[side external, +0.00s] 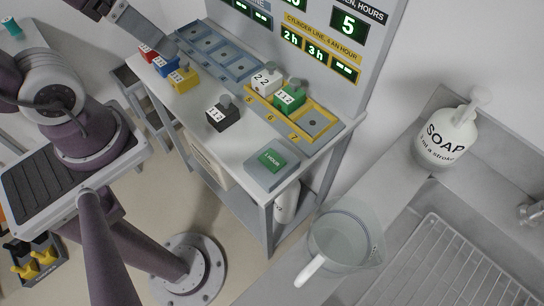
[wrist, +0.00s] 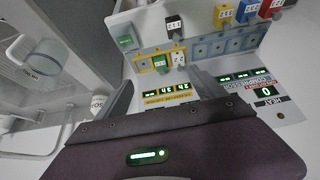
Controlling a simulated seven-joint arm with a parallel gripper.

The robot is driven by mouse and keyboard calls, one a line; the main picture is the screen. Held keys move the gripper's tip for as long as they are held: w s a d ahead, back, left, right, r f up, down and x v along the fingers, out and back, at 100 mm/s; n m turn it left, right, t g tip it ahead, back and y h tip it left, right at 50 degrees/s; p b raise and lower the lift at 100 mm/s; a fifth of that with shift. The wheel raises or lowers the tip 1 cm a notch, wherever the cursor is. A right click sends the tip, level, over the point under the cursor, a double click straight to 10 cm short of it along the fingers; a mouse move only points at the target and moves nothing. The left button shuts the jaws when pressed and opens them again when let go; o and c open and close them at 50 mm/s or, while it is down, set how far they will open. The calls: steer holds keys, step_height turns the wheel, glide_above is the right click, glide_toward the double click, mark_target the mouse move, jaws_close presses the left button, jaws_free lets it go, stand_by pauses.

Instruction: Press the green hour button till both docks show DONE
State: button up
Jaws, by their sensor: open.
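The green 1 HOUR button (side external: 272,160) sits on a grey base at the table's near right corner; it also shows in the wrist view (wrist: 125,42). The yellow tray (side external: 322,122) holds a white 22 block (side external: 266,80) and a green 112 block (side external: 289,97); its dock 7 is empty. The hours display (side external: 348,24) reads 5. My gripper (wrist: 163,92) is open and empty, with fingers spread before the board, apart from the button. In the side view it is only partly visible at the top left.
A black 117 block (side external: 222,115) stands on the table left of the button. Red, blue and yellow (side external: 183,77) blocks stand at the left, before an empty blue-grey tray (side external: 215,52). A jug (side external: 345,235) and soap bottle (side external: 447,137) stand by the sink at right.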

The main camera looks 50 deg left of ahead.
jaws_close()
stand_by(1.4)
